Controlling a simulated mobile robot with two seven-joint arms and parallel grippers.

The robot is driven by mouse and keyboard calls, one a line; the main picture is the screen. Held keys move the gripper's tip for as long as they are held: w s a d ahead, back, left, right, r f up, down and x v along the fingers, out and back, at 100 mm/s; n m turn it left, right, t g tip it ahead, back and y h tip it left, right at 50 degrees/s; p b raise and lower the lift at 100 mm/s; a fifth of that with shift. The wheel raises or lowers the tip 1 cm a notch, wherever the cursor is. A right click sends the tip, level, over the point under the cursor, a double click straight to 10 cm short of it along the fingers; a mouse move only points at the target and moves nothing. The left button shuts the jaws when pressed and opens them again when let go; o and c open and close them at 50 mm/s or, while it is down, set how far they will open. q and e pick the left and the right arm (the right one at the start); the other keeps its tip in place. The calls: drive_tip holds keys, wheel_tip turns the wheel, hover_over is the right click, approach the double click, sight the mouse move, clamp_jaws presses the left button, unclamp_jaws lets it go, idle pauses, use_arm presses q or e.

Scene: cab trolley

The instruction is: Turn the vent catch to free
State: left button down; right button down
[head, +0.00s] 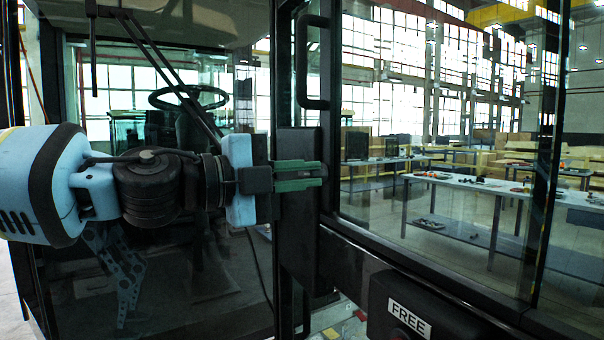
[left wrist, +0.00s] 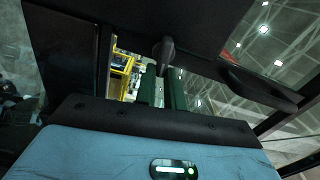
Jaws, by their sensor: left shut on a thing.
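My left gripper (head: 318,176) comes in from the left in the head view, its green fingers pointing right across the dark door post. In the left wrist view the two green fingers (left wrist: 163,88) are close together, shut on a small dark rounded lever, which looks like the vent catch (left wrist: 166,47). The catch is hidden behind the fingers in the head view, and I cannot tell its turn angle. A white label reading FREE (head: 408,319) is on a black box at the lower right. My right gripper is not in view.
A black grab handle (head: 301,62) stands on the frame above the gripper. Glass panes (head: 440,120) in dark frames lie to the right, with a steering wheel (head: 188,98) behind the left glass. Work tables (head: 480,186) stand beyond.

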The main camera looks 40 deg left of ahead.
use_arm(q)
drive_tip(key=shift+f+m, duration=0.15)
drive_tip(key=shift+m, duration=0.45)
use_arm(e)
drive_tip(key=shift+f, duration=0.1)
use_arm(q)
drive_tip(key=c, duration=1.5)
unclamp_jaws()
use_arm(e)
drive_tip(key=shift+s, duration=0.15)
